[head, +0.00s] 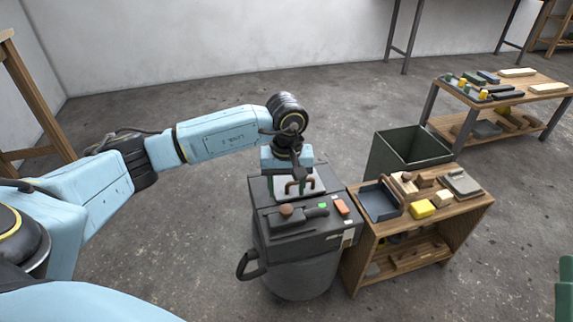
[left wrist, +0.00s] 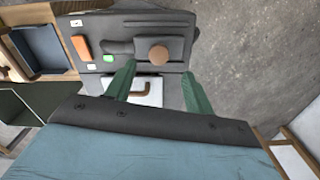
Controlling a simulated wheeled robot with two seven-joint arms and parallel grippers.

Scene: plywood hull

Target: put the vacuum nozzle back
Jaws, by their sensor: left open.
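The vacuum (head: 300,270) is a grey drum with a dark, flat top, standing in the middle of the head view. On its top lies a dark, elongated piece (head: 316,213), apparently the nozzle, beside a brown round knob (head: 286,210). In the left wrist view the dark piece (left wrist: 130,47) and knob (left wrist: 158,55) lie just beyond the fingertips. My left gripper (left wrist: 158,72) is open and empty above the vacuum top, its green fingers spread over a white plate with a brown handle (left wrist: 145,88). A green part of my right gripper (head: 565,300) shows at the right edge.
A green button (head: 322,206) and an orange block (head: 342,207) are on the vacuum top. Right of it stands a wooden bench (head: 450,212) with a blue-grey tray (head: 380,203) and blocks. A dark green bin (head: 408,150) is behind. The floor at left is clear.

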